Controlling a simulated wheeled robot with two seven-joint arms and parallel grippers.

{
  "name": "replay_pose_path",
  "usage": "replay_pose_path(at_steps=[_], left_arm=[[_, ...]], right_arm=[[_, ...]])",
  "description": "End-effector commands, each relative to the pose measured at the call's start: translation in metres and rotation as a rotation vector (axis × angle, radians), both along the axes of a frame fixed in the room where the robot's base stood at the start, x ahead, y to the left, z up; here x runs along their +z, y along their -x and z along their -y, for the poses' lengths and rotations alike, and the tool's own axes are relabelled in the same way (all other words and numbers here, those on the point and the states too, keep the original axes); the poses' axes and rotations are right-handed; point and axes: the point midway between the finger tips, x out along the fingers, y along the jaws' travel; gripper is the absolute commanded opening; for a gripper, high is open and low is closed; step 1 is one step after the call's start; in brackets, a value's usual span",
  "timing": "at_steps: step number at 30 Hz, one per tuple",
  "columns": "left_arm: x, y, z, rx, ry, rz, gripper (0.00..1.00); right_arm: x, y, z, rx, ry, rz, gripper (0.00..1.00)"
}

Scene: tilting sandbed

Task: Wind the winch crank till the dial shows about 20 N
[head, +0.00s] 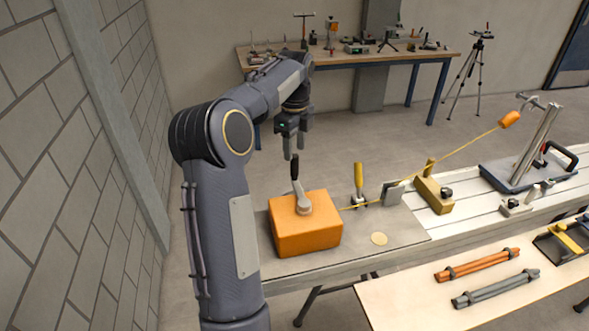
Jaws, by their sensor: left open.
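The winch is an orange box (290,240) at the near left end of the bench. Its grey crank arm (301,198) lies on top, with a black upright handle (295,168) at its far end. My left gripper (293,153) is open, with its fingers pointing down. In the picture it is just above the crank handle and looks empty; I cannot tell the exact gap in depth. A yellow cord (455,151) runs from the winch to the right and up. No dial face can be read from here. My right gripper is out of view.
A yellow-handled post (358,180), a grey plate (392,194) and a yellow block (434,193) stand along the cord. An orange piece (509,119) hangs near a metal stand (535,145). A front table (405,305) holds orange and grey rod bundles.

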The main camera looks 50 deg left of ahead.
Motion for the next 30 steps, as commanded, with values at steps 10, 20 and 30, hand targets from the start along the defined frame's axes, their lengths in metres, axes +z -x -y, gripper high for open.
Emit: replay_pose_path(at_steps=[10, 20, 30], left_arm=[[-0.049, 0.001, -0.001, -0.004, 0.002, -0.005, 0.44], [-0.076, 0.000, -0.001, -0.003, -0.001, 0.000, 0.44], [-0.077, 0.000, -0.001, -0.003, -0.001, 0.001, 0.28]], right_arm=[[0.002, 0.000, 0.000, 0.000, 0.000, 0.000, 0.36], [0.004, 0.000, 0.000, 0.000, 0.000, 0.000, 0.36], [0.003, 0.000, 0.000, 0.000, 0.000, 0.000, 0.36]])
